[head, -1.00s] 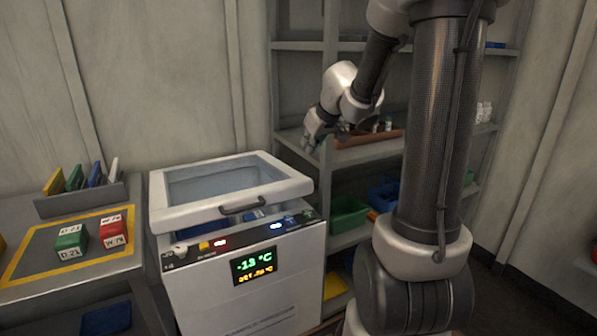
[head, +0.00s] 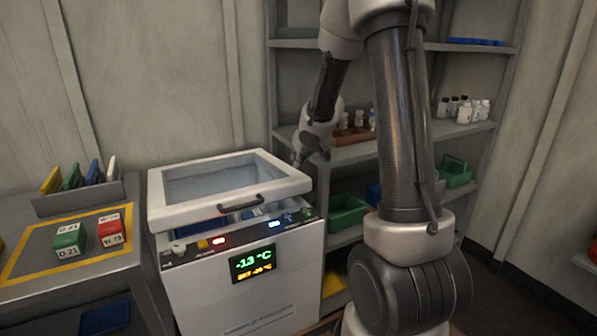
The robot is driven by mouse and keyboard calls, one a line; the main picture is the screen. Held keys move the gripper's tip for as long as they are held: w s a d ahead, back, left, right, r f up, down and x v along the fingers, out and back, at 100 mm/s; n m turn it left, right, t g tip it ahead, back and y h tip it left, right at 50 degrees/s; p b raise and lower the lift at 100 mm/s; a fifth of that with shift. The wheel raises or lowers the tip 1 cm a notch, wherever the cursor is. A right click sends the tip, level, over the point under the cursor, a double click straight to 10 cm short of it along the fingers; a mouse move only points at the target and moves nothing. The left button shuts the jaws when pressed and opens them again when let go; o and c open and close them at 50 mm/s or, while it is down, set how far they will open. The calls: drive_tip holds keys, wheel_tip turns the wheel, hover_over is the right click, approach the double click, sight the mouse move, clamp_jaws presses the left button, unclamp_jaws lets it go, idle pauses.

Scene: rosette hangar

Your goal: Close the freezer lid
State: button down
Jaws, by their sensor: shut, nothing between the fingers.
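The freezer (head: 215,300) is a white chest with a display reading about -13 °C on its front. Its white-framed lid (head: 180,214) has a clear pane and a dark handle (head: 241,203) on the front edge. The lid is tilted a little, with its front edge raised above the body, and a gap with blue contents shows under it. My gripper (head: 309,160) is shut and empty, pointing down just beyond the lid's right rear corner, in front of the shelf. I cannot tell whether it touches the lid.
A side table (head: 75,262) at left holds a green block (head: 68,241), a red block (head: 110,232) and a rack (head: 80,198) of coloured plates. A shelf unit (head: 350,152) with bottles and a green bin (head: 347,212) stands behind my arm. Space above the lid is clear.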

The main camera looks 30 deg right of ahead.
sight(299, 192)
drive_tip(key=shift+s+f, duration=0.1)
drive_tip(key=shift+f, duration=0.85)
drive_tip(key=shift+s+f, duration=0.1)
drive_tip(key=shift+f, duration=0.9)
drive_tip(key=shift+f, duration=0.1)
drive_tip(key=f, duration=0.4)
drive_tip(key=s+f, duration=0.1)
drive_tip(key=f, duration=0.1)
drive_tip(key=shift+f, duration=0.4)
drive_tip(key=shift+s+f, duration=0.1)
drive_tip(key=shift+s+f, duration=0.1)
